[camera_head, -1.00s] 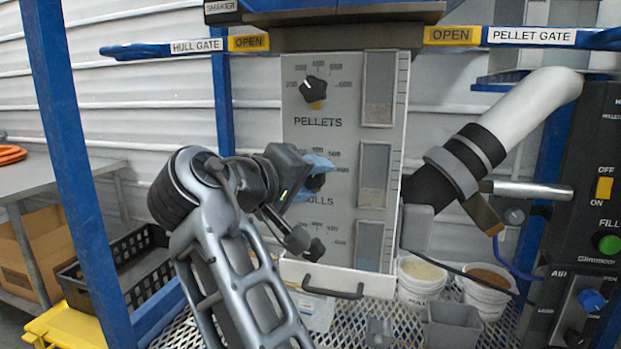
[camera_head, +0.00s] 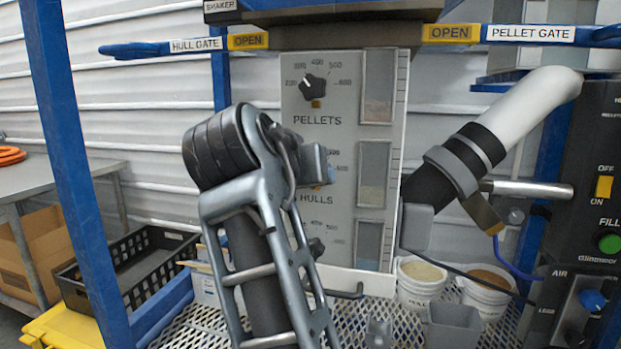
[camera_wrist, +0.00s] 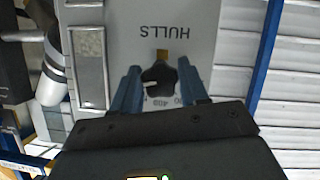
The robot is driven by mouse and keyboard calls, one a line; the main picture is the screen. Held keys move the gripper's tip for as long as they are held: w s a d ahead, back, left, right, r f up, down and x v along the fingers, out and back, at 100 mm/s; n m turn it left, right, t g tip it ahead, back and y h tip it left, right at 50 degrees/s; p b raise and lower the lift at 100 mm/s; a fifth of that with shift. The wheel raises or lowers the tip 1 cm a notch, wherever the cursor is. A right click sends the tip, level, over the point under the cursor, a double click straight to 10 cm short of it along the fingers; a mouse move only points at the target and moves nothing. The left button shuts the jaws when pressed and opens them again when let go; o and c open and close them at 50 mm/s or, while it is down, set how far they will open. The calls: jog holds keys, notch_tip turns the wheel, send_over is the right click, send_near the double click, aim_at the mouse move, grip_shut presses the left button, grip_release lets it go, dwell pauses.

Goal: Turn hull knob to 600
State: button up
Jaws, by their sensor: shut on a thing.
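In the wrist view, which sees the panel upside down, the black hulls knob (camera_wrist: 158,77) sits below the HULLS label (camera_wrist: 191,29). My gripper (camera_wrist: 158,80) has its blue fingers shut on the knob from both sides. The knob's white pointer mark faces left in this view, towards the right side of the upright dial. The dial numbers are partly hidden by my gripper, so the exact reading cannot be told. In the head view my arm hides the knob and most of my gripper beside the HULLS label (camera_head: 314,199).
The pellets knob (camera_head: 314,87) is above on the same panel (camera_head: 340,160). A third dial lies below, partly behind my arm. A pale pipe (camera_head: 520,110) stands at right, with two white buckets (camera_head: 420,290) below it. A blue post (camera_head: 75,160) stands left.

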jog(key=shift+f+m, duration=0.15)
jog(key=shift+m, duration=0.25)
jog(key=o, duration=1.1)
jog(key=shift+c, duration=0.2)
jog(key=v, duration=0.7)
jog(key=shift+s+r, duration=0.25)
jog(key=shift+s, duration=0.1)
jog(key=shift+f, duration=0.1)
